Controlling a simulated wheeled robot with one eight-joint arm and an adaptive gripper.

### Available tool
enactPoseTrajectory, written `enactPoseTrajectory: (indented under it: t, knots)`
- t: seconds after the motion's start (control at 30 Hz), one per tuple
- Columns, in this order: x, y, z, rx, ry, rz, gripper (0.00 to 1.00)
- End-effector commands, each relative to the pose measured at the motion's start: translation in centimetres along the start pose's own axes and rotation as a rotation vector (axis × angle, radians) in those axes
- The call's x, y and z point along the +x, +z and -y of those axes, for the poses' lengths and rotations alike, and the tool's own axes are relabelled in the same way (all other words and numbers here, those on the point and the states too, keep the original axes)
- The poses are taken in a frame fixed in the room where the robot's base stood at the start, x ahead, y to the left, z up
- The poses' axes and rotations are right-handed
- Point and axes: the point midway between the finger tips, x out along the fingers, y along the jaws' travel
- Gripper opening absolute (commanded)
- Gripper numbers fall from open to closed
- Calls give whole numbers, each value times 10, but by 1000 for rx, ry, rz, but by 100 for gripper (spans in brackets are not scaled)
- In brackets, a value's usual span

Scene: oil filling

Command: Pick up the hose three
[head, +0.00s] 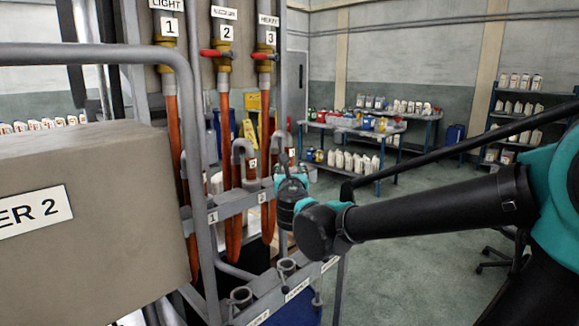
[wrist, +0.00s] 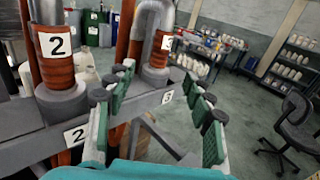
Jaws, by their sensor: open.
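Hose three (head: 291,157) stands upright in its holder on the grey rack, with an orange sleeve, a "3" label and a bent grey nozzle on top. In the wrist view hose three (wrist: 157,57) is ahead of my gripper, above and between the far ends of the fingers. My gripper (wrist: 158,82) is open and empty, with green pads on both fingers. In the head view my gripper (head: 288,183) is just below hose three, partly hidden by my own wrist. I cannot tell whether any finger touches the hose or rack.
Hose two (head: 251,163) stands in the neighbouring holder on the left. The grey rack bar (head: 232,203) carries number plates. Orange supply hoses hang from valves above. A large box-like tank (head: 80,225) fills the left. Shelves, bottle tables and a chair (wrist: 292,128) stand farther right.

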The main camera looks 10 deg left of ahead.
Motion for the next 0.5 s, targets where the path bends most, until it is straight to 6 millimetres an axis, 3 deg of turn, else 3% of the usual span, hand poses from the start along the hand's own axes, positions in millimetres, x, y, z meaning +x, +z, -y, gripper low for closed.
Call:
enactPoseTrajectory:
  t: [0.3, 0.5]
  knots:
    - [62, -1, 2, 3, -4, -1, 53]
    - [85, -1, 1, 4, -3, -1, 53]
